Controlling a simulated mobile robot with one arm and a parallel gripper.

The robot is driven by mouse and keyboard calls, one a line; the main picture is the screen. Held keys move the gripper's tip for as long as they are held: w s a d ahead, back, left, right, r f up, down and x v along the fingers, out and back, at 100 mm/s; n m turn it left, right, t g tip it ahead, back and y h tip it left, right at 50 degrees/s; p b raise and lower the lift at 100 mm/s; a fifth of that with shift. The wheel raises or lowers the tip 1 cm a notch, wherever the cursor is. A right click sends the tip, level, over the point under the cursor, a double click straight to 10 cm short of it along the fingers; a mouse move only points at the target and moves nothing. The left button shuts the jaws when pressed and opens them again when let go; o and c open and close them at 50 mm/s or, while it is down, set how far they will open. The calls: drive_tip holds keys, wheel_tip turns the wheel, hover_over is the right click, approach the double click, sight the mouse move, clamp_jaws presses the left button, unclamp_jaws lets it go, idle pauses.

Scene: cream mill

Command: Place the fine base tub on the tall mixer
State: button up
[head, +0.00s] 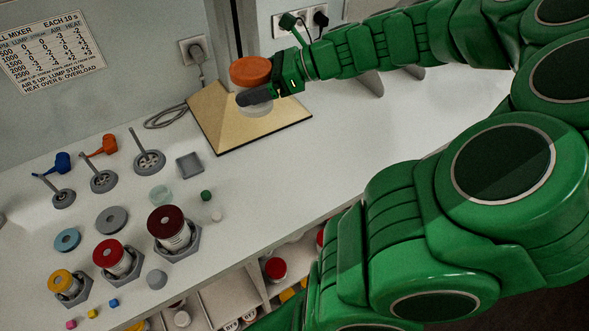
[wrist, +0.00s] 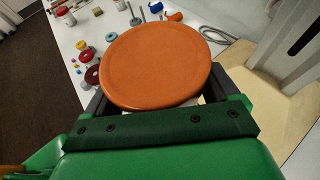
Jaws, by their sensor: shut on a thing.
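An orange-lidded tub with a pale body (head: 250,70) is in my gripper (head: 262,94), and I take it for the fine base tub; no label is readable. In the wrist view its round orange lid (wrist: 155,62) fills the middle, with dark fingers on either side and a sliver of pale body below. A tan square base plate (head: 222,124) with a grey upright behind it appears to be the tall mixer; the wrist view also shows it (wrist: 262,85). The tub is over this plate. Whether its bottom touches the plate cannot be told.
A mixer chart (head: 52,45) hangs on the wall beside sockets. A cable (head: 165,118) lies left of the plate. The bench right of it looks mostly clear.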

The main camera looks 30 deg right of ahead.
drive_tip(key=s+d, duration=0.3)
drive_tip(key=s, duration=0.1)
drive_tip(key=f, duration=2)
drive_tip(key=shift+w+a+f, duration=0.15)
drive_tip(key=shift+w+a, duration=0.05)
drive_tip(key=shift+w, duration=0.1)
drive_tip(key=o, duration=1.1)
drive_tip(key=shift+f, duration=0.1)
drive_tip(key=shift+c, duration=0.2)
drive_tip(key=v, duration=1.2)
